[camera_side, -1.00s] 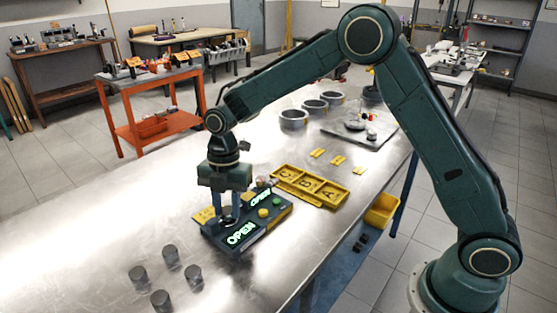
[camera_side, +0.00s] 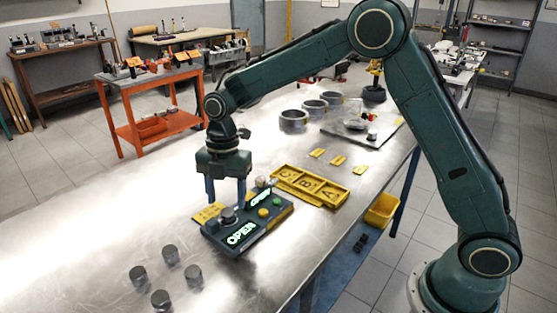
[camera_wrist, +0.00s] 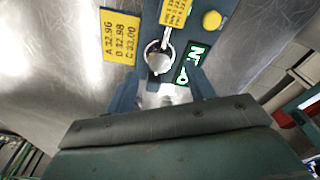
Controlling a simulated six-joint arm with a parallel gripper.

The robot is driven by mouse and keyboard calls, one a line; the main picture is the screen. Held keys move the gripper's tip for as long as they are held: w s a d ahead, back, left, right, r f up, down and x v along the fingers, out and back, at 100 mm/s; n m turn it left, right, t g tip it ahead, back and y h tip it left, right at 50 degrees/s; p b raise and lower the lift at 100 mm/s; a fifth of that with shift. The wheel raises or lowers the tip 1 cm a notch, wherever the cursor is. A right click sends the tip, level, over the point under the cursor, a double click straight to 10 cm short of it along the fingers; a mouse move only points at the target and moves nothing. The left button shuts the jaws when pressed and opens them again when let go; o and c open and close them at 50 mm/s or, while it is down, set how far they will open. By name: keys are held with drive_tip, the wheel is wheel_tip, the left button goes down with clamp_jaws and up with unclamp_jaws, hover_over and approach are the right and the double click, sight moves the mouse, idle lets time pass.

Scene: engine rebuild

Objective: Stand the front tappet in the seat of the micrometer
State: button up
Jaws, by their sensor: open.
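The micrometer (camera_side: 272,226) is a dark box on the steel table, with a green lit OPEN display. Its round seat is at the left end, and a short grey tappet (camera_side: 228,215) appears to stand upright in it. In the wrist view this tappet's bright round top (camera_wrist: 158,62) shows inside the seat's ring. My gripper (camera_side: 226,200) is open and points down just above the seat, its fingers apart on either side and clear of the tappet. Several more dark tappets (camera_side: 193,274) stand on the table in the foreground.
A yellow tray (camera_side: 345,197) with lettered compartments lies behind the micrometer, with small yellow tags (camera_side: 338,160) beyond. A yellow card with figures (camera_wrist: 120,36) lies beside the micrometer. Metal rings (camera_side: 293,120) stand farther back. The table's left side is clear.

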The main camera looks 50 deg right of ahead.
wheel_tip(320, 180, up, 11)
drive_tip(key=d, duration=0.1)
drive_tip(key=shift+w, duration=0.3)
drive_tip(key=shift+d, duration=0.1)
idle(0.3)
drive_tip(key=s+d+r+m+t, duration=0.2)
drive_tip(key=s+d+r+m, duration=0.15)
drive_tip(key=s+m, duration=0.35)
drive_tip(key=s+d+r+m+t, duration=0.1)
drive_tip(key=s+d+r+m, duration=0.1)
drive_tip(key=s+r+m, duration=0.45)
drive_tip(key=s+d+f+m+t, duration=0.1)
drive_tip(key=s+d+f+m, duration=0.1)
drive_tip(key=s+m, duration=0.3)
drive_tip(key=s+d+f+m+t+h, duration=0.1)
drive_tip(key=s+d+f+m+t, duration=0.1)
drive_tip(key=s, duration=1)
wheel_tip(320, 180, down, 2)
drive_tip(key=d+m, duration=0.1)
drive_tip(key=m, duration=0.2)
drive_tip(key=shift+d, duration=0.15)
